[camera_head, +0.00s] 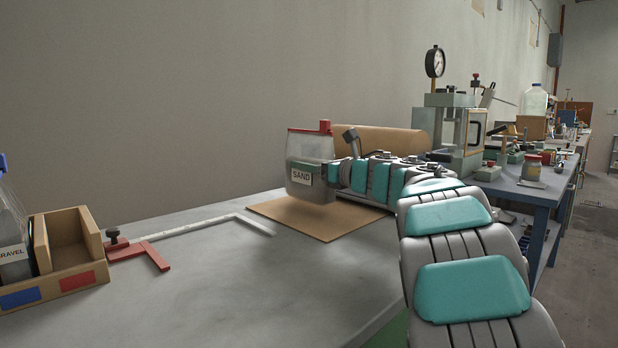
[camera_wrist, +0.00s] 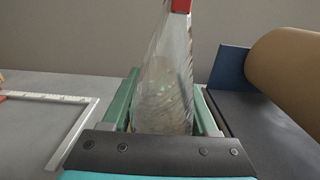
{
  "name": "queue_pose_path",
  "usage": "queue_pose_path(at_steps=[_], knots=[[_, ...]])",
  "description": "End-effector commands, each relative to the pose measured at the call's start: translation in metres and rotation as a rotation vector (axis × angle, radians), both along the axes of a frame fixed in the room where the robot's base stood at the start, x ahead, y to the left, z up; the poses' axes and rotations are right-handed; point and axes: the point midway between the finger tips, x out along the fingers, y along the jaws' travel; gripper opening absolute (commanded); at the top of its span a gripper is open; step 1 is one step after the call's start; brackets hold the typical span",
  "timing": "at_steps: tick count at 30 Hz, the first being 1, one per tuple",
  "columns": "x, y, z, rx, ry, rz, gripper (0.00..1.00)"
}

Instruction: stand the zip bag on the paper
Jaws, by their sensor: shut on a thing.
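The zip bag (camera_head: 311,167) is clear with a red top and a label reading SAND. It is upright and appears to hang a little above the brown paper (camera_head: 291,222), which lies flat on the bench. My gripper (camera_head: 329,173) is shut on the bag from the right. In the wrist view the bag (camera_wrist: 166,85) stands between the two green fingers of my gripper (camera_wrist: 166,103). The far finger and the bag's underside are hidden in the head view.
A wooden box (camera_head: 70,243) with a GRAVEL bag (camera_head: 14,245) stands at the left. A red and white caliper-like tool (camera_head: 190,229) lies on the bench. A brown paper roll (camera_head: 378,140) lies behind my gripper. Machines (camera_head: 462,125) stand at the back right.

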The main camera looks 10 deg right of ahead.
Motion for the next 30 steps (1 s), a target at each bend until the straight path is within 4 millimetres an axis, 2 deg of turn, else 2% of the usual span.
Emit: queue_pose_path(at_steps=[3, 12, 26, 27, 30], knots=[[0.007, -0.002, 0.0, 0.003, -0.001, 0.0, 0.0], [0.005, -0.001, -0.032, 0.004, 0.0, 0.001, 0.0], [0.005, -0.001, -0.038, 0.002, -0.002, 0.0, 0.0], [0.005, -0.001, -0.038, 0.0, -0.001, 0.001, 0.61], [0.005, -0.001, -0.037, 0.0, -0.001, 0.001, 0.72]])
